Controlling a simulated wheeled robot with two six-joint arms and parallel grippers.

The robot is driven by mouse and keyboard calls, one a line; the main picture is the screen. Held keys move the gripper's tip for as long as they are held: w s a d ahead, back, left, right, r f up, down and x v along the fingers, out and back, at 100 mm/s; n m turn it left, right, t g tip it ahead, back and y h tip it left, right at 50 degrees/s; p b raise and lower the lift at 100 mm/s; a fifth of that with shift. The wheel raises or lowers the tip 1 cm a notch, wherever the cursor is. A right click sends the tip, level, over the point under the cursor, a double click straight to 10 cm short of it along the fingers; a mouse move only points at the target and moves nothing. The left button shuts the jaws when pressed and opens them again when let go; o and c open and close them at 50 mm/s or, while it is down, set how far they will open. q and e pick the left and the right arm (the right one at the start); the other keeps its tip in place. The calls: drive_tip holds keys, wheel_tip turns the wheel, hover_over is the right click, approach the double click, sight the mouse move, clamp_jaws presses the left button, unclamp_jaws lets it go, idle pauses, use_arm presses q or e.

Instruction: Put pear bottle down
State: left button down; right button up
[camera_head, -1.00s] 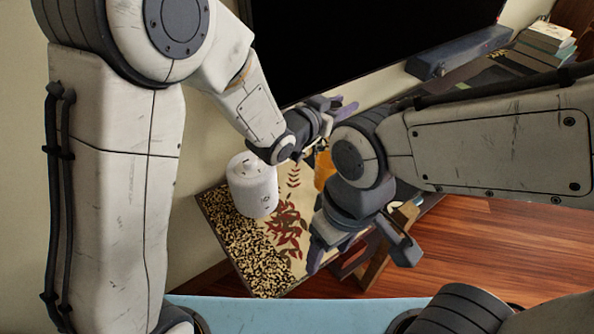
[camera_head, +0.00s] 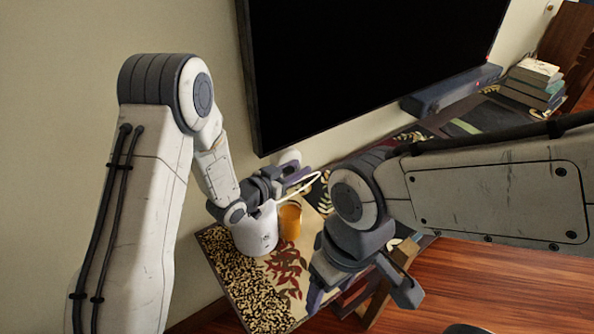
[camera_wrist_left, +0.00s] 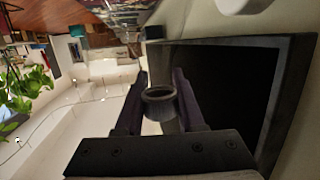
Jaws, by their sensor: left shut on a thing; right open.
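My left gripper (camera_head: 294,178) is above the back of the patterned table. In the left wrist view, its fingers (camera_wrist_left: 160,100) are shut on a grey bottle with a round dark-rimmed mouth (camera_wrist_left: 158,93), which I take for the pear bottle. In the head view the gripper largely hides it, and I cannot tell whether its base touches anything. My right gripper (camera_head: 352,292) is open and empty at the table's front right, lower than the left one.
A white canister (camera_head: 257,232) and an orange jar (camera_head: 290,221) stand close below my left gripper on the patterned table (camera_head: 250,280). A large black screen (camera_head: 370,65) rises behind. A dark soundbar (camera_head: 450,90) and stacked books (camera_head: 535,82) are farther right.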

use_arm(q)
drive_tip(key=shift+f, duration=0.45)
drive_tip(key=shift+f, duration=0.2)
drive_tip(key=c, duration=0.5)
unclamp_jaws()
